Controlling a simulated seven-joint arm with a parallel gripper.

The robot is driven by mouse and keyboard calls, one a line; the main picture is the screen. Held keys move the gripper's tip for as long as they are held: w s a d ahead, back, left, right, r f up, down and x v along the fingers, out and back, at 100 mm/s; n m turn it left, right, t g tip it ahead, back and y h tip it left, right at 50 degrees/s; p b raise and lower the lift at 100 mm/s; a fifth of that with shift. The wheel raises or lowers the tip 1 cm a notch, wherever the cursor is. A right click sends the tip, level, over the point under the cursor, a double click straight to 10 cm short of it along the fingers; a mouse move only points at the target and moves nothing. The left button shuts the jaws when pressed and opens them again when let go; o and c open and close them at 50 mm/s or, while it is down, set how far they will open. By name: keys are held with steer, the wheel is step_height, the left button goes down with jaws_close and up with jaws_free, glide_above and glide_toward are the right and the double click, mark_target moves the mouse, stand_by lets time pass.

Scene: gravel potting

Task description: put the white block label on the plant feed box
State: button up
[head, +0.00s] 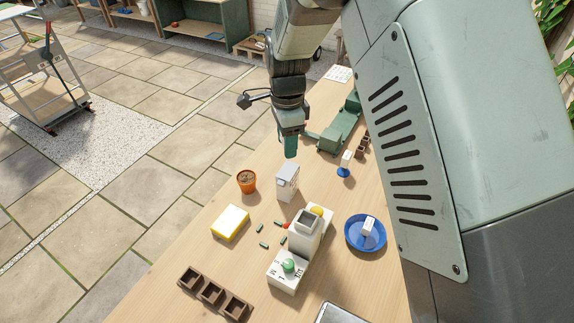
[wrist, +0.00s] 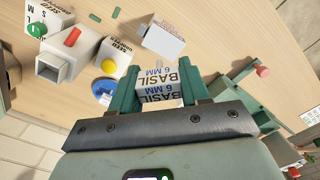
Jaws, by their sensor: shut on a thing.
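The white block label (wrist: 158,84), printed BASIL 6 MM, is between the two green fingers of my gripper (wrist: 159,88) in the wrist view. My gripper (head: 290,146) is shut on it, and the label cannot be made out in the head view. A white box (head: 287,182), which I take to be the plant feed box, stands upright on the table just below my gripper in the head view. In the wrist view the box (wrist: 163,40) lies beyond the fingertips, apart from the label. Its printing is too small to read.
A white dispenser (head: 303,232) with a green knob stands nearer the front. A terracotta pot (head: 246,181), a yellow-and-white block (head: 230,222) and small green pieces lie left. A blue saucer (head: 352,241) bearing a white block is right. Brown trays (head: 212,293) sit at the front edge.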

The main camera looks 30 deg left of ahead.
mark_target(287, 172)
steer(key=shift+f, duration=3.5)
steer(key=shift+f, duration=0.15)
steer(key=o, duration=1)
